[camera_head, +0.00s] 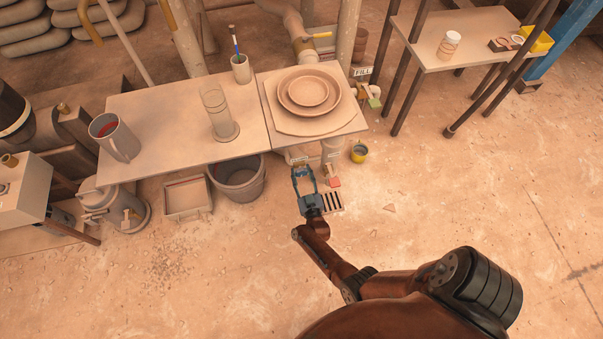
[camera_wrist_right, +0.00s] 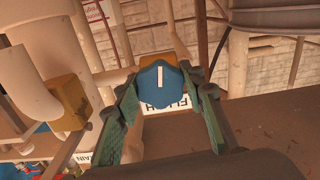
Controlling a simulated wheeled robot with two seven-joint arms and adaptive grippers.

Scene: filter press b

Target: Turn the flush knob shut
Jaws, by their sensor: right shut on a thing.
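The flush knob (camera_wrist_right: 162,88) is a blue rounded knob with a white line, in the middle of the right wrist view. The line stands about upright in that view. A white label (camera_wrist_right: 168,104) behind it is partly hidden and reads in part "FLUSH". My right gripper (camera_wrist_right: 163,98) has a finger on each side of the knob and is shut on it. In the head view my right gripper (camera_head: 303,177) reaches below the front edge of the table, and the knob is small there and mostly hidden by the fingers. My left gripper is not in view.
The table (camera_head: 160,120) above carries a stack of round plates (camera_head: 308,90), a glass cylinder (camera_head: 217,112) and a mug (camera_head: 113,136). A bucket (camera_head: 238,180) and a tray (camera_head: 187,199) stand left of the gripper. Open floor lies right.

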